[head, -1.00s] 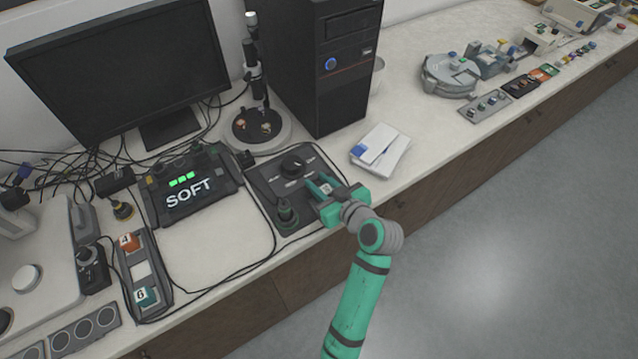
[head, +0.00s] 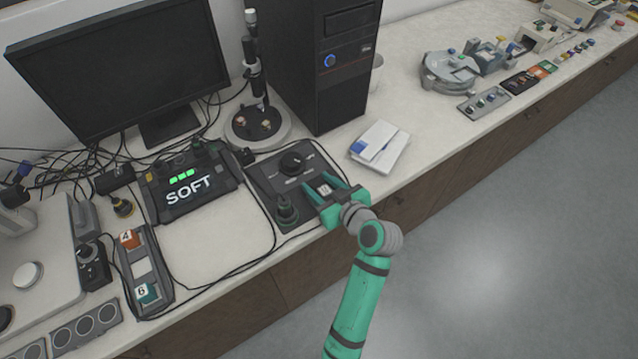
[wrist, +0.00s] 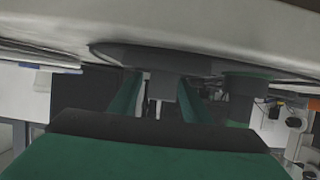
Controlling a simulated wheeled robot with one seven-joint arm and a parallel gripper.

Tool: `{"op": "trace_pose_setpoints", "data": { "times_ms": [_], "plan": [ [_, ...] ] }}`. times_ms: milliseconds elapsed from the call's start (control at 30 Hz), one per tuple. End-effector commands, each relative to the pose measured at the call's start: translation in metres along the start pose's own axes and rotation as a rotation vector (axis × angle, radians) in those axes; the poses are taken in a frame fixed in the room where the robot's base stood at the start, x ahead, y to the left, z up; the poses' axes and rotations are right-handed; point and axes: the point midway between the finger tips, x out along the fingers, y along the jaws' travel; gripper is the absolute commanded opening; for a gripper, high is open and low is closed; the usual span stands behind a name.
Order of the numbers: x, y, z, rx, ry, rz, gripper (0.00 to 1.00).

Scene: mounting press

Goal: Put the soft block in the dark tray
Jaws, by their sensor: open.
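A small block with a white, numbered top (head: 324,189) is between the fingers of my gripper (head: 324,190), at the front right of a black dial panel (head: 290,164). The fingers are apart, one on each side; I cannot tell whether they touch it. In the wrist view my gripper (wrist: 160,100) is also open. A lit display (head: 188,190) reads SOFT. At left, a dark grey holder (head: 163,301) has an orange block labelled 4 (head: 129,239), a bare pale middle and a teal block labelled 6 (head: 146,293). A small dark tray (head: 521,84) lies far right.
A dark green knob (head: 286,212) stands close left of my gripper. A black computer tower (head: 325,75) and a microscope (head: 257,90) stand behind. A white-and-blue booklet (head: 380,146) lies to the right. Cables cross the bench at left.

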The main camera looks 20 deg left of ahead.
Motion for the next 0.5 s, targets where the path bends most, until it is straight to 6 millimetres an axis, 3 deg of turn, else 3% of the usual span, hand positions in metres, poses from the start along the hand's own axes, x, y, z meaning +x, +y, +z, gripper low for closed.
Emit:
{"op": "trace_pose_setpoints", "data": {
  "times_ms": [500],
  "plan": [
    [-0.093,0.001,0.001,0.000,0.000,0.004,0.44]
  ]
}}
